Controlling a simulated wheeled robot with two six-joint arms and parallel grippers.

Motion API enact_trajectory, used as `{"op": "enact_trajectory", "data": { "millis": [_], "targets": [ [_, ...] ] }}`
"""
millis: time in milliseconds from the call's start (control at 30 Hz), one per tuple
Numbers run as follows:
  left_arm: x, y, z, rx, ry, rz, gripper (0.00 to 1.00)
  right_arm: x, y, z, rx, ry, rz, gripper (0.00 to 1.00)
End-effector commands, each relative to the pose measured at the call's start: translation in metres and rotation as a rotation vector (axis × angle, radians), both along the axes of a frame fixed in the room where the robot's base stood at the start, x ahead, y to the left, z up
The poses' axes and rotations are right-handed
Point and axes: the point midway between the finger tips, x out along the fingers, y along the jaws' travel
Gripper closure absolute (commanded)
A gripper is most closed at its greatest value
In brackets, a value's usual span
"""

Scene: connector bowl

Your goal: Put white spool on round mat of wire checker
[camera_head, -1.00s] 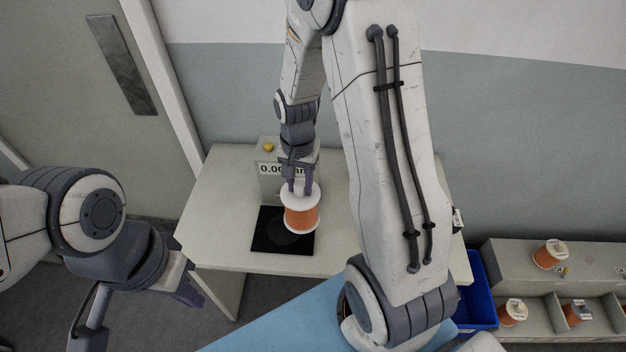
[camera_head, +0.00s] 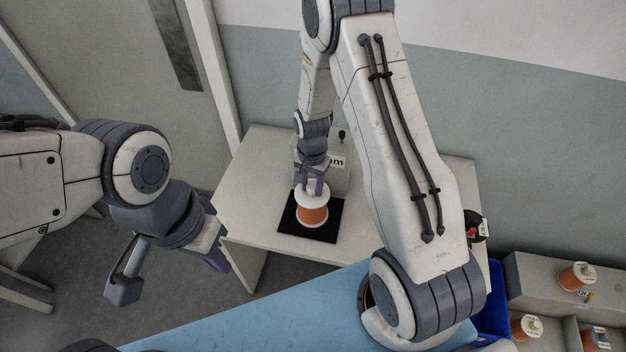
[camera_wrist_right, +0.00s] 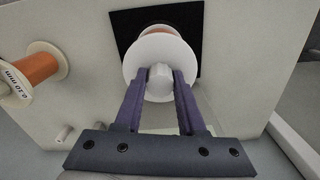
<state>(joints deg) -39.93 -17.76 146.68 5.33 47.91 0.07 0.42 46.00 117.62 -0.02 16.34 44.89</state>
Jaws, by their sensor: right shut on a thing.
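The white spool (camera_head: 312,212), wound with orange wire between white flanges, is upright at the black mat area (camera_head: 289,224) in front of the wire checker (camera_head: 336,175). My right gripper (camera_head: 314,189) is shut on the spool's top hub from above. In the right wrist view the gripper (camera_wrist_right: 159,84) has its two purple fingers on either side of the hub of the white spool (camera_wrist_right: 137,62). I cannot tell whether the spool's base touches the mat; its round part is hidden under the spool. My left gripper (camera_head: 215,262) hangs empty left of the table, and its jaw opening is unclear.
Another orange spool (camera_wrist_right: 38,68) with a label reading 0.10 mm shows in the right wrist view. A shelf unit (camera_head: 545,290) with several spools and a blue bin (camera_head: 492,300) stand at the right. My right arm hides the table's right part.

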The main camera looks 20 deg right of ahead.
Motion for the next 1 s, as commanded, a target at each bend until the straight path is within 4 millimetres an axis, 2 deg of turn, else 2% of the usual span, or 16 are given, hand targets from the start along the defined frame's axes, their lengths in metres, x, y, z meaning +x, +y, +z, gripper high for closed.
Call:
{"op": "enact_trajectory", "data": {
  "millis": [267, 300, 367, 400, 767, 800, 1000],
  "targets": [
    [0.000, 0.000, -0.003, 0.000, 0.000, 0.000, 1.00, 0.001, 0.000, -0.002, 0.000, -0.003, 0.000, 1.00],
    [0.000, 0.000, -0.003, 0.000, 0.000, 0.000, 1.00, 0.000, 0.000, -0.004, 0.000, 0.000, 0.000, 0.57],
    [0.000, 0.000, -0.002, 0.000, 0.000, 0.000, 1.00, 0.000, 0.000, -0.003, 0.000, 0.000, 0.000, 0.34],
    [0.000, 0.000, -0.002, 0.000, 0.000, 0.000, 1.00, 0.000, 0.000, -0.003, 0.000, 0.000, 0.000, 0.31],
    [0.000, 0.000, 0.002, 0.000, 0.000, 0.000, 1.00, 0.000, 0.000, 0.003, 0.000, 0.000, 0.000, 0.31],
    [0.000, 0.000, -0.002, 0.000, 0.000, 0.000, 1.00, 0.000, 0.000, 0.004, 0.000, -0.001, 0.001, 0.31],
    [0.000, 0.000, -0.013, 0.000, 0.000, 0.001, 1.00, 0.002, 0.000, 0.033, 0.000, -0.007, 0.001, 0.31]
  ]
}}
